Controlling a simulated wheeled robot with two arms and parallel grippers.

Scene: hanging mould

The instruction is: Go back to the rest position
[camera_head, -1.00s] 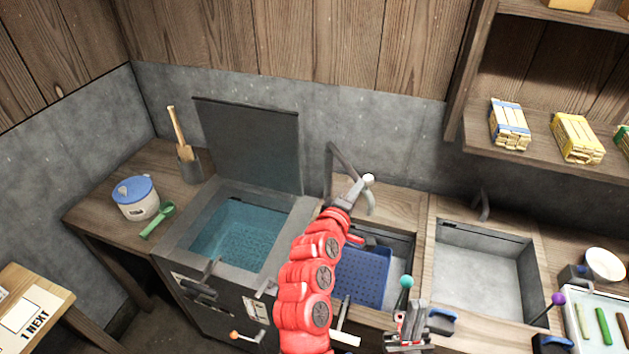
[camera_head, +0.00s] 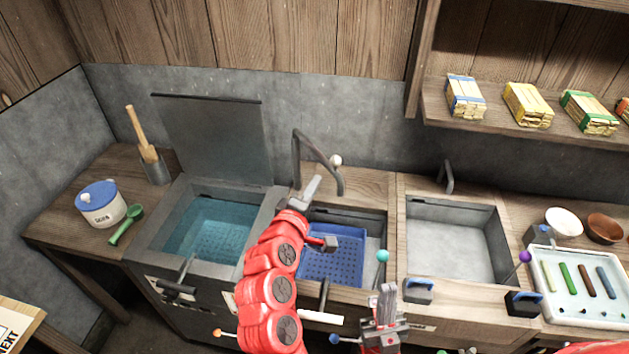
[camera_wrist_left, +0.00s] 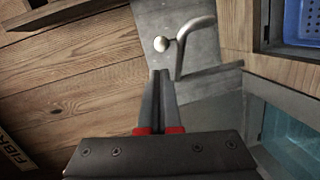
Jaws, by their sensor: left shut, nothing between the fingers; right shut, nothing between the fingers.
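My right gripper (camera_head: 386,294) is at the bottom centre, pointing up in front of the counter. Its fingers are together with nothing between them. Most of the right arm is out of view.
A water-filled vat (camera_head: 168,230) with a raised lid (camera_head: 215,140) stands at left. The middle sink holds a blue perforated basket (camera_head: 335,262); an empty sink (camera_head: 450,245) is beside it. A tray (camera_head: 565,318) with coloured sticks lies at right, near two bowls. Small levers line the counter front.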

